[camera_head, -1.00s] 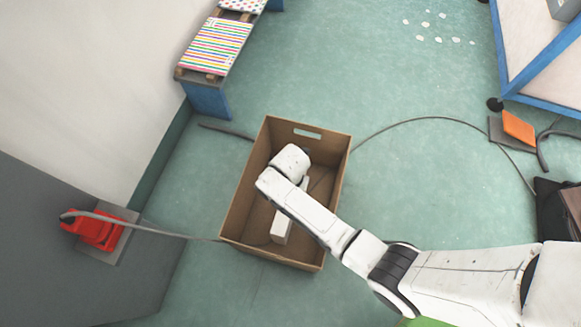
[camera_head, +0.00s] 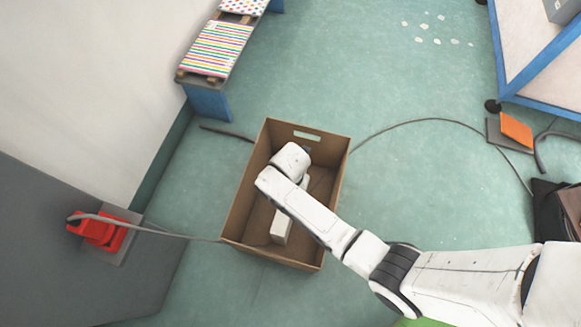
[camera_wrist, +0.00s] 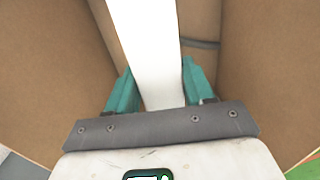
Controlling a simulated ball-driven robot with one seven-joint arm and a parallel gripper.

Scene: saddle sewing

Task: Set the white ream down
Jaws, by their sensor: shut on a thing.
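The white ream (camera_head: 282,226) is inside a brown open box (camera_head: 238,222) on the floor, partly hidden under my arm in the head view. In the wrist view the ream (camera_wrist: 148,40) stands as a long white block between the teal fingers. My gripper (camera_wrist: 155,90) is shut on it, one finger at each side. In the head view my arm reaches down into the box and hides the fingers. The ream's underside is hidden, so I cannot tell whether it touches the box floor.
The box walls stand close around my gripper. A grey cable (camera_head: 440,120) runs across the floor to the right. A red object (camera_head: 98,232) with a cable sits at the left. A bench with a striped board (camera_head: 215,48) stands at the upper left.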

